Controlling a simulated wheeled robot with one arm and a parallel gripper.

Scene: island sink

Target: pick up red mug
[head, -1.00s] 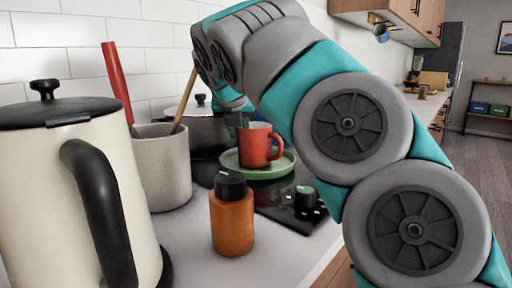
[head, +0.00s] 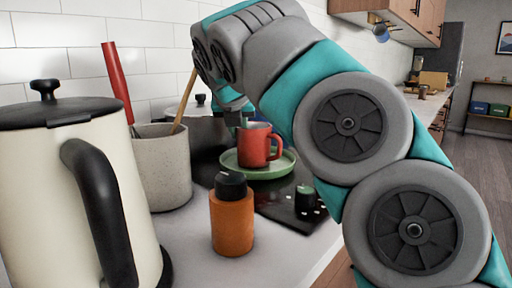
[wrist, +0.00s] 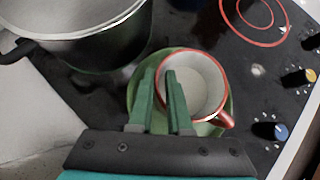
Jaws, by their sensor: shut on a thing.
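The red mug (head: 252,149) is upright on or just over a green plate (head: 286,166); I cannot tell whether its base touches. In the wrist view, the mug (wrist: 222,73) shows its pale inside, with its handle toward the lower right. The plate rim (wrist: 137,92) shows around it. My gripper (wrist: 162,75) comes from above and is shut on the mug's left wall, one finger inside and one outside. In the head view, my gripper (head: 238,118) is at the mug's left rim, its fingertips partly hidden.
The plate is on the black stovetop (head: 275,201). A metal pot (wrist: 95,52) stands close on the left. A utensil crock (head: 165,170), a cream kettle (head: 60,190) and an orange bottle (head: 232,222) stand nearer. The tiled wall is behind.

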